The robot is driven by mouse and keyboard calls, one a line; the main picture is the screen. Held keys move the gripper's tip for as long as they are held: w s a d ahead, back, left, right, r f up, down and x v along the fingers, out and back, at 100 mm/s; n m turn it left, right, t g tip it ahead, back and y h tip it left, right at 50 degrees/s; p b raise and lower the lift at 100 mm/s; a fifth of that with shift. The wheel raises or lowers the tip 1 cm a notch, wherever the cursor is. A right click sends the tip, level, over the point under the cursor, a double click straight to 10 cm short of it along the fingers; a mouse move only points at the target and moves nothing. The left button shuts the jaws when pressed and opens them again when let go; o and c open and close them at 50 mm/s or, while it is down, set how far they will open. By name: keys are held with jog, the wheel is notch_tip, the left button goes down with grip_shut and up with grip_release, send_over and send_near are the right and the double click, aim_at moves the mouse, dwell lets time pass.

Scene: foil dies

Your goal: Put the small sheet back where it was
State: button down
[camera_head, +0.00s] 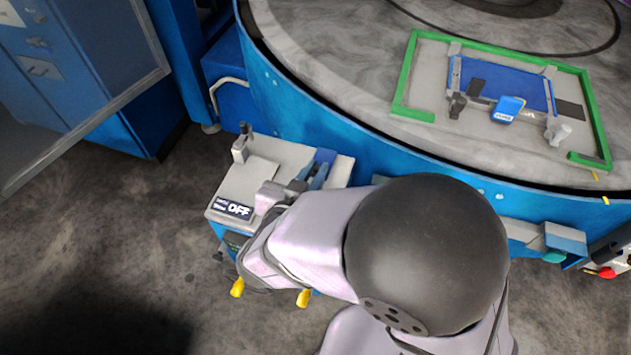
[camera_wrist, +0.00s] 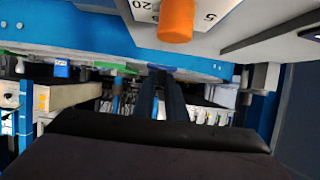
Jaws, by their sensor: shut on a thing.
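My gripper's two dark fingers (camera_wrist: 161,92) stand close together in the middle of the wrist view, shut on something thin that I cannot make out. In the head view my own arm hides the fingertips, near the grey stand (camera_head: 228,201) with the "OFF" label. I cannot identify the small sheet for certain. A flat pale plate (camera_head: 250,184) lies on the stand. A blue sheet (camera_head: 521,88) lies inside the green frame (camera_head: 404,76) on the round table, with dark patches on and beside it.
The round grey table (camera_head: 350,88) has a blue rim wall close to the stand. A blue clamp-like piece (camera_head: 319,167) sits on the stand. An orange knob (camera_wrist: 177,20) is close above the fingers in the wrist view. A blue cabinet (camera_head: 75,62) stands left; open floor (camera_head: 90,225) lies below it.

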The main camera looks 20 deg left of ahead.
jog(key=shift+f, duration=2.15)
jog(key=shift+f, duration=0.15)
jog(key=c, duration=1.8)
grip_release()
jog(key=shift+r, duration=0.2)
jog(key=b+v, duration=0.1)
jog(key=v, duration=1.1)
